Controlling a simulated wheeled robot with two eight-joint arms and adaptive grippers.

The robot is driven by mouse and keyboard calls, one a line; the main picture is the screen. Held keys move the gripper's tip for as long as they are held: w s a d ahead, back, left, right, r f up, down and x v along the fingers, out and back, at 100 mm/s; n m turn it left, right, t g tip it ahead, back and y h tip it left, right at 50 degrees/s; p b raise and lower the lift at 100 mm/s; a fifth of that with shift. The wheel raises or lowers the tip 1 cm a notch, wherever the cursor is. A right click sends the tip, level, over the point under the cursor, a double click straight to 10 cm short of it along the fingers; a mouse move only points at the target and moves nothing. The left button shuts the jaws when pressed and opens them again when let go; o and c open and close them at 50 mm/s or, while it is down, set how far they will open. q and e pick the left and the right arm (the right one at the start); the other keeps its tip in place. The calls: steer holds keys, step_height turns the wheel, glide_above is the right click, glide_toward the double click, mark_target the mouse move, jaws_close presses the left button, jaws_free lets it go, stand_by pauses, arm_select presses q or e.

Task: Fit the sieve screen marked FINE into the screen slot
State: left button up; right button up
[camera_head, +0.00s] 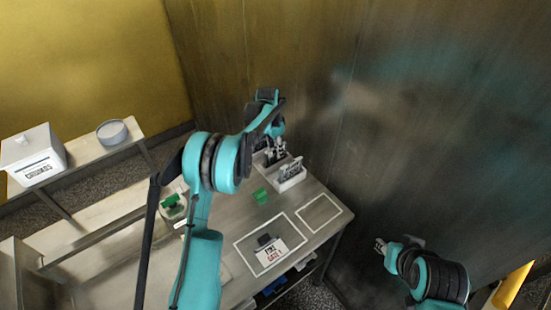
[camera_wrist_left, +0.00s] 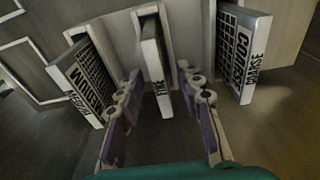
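In the left wrist view three screens stand on edge in a rack (camera_head: 291,183). The left screen (camera_wrist_left: 83,82) seems to read MEDIUM and the right screen (camera_wrist_left: 241,50) reads COARSE. The narrow middle screen (camera_wrist_left: 154,62) has a label seen at a slant, ending like FINE. My left gripper (camera_wrist_left: 160,88) is open, its fingers on either side of the middle screen's near end, with no clear grip. In the head view my left gripper (camera_head: 276,153) is at the rack. My right gripper (camera_head: 381,245) is away at the right; its opening is unclear. I cannot make out the screen slot.
A green block (camera_head: 261,196) sits near the rack. A lidded white box (camera_head: 33,154) and a round tin (camera_head: 112,132) stand on the left bench.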

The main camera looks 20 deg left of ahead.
arm_select(q)
steer(key=shift+f, duration=0.25)
stand_by(0.3)
jaws_close()
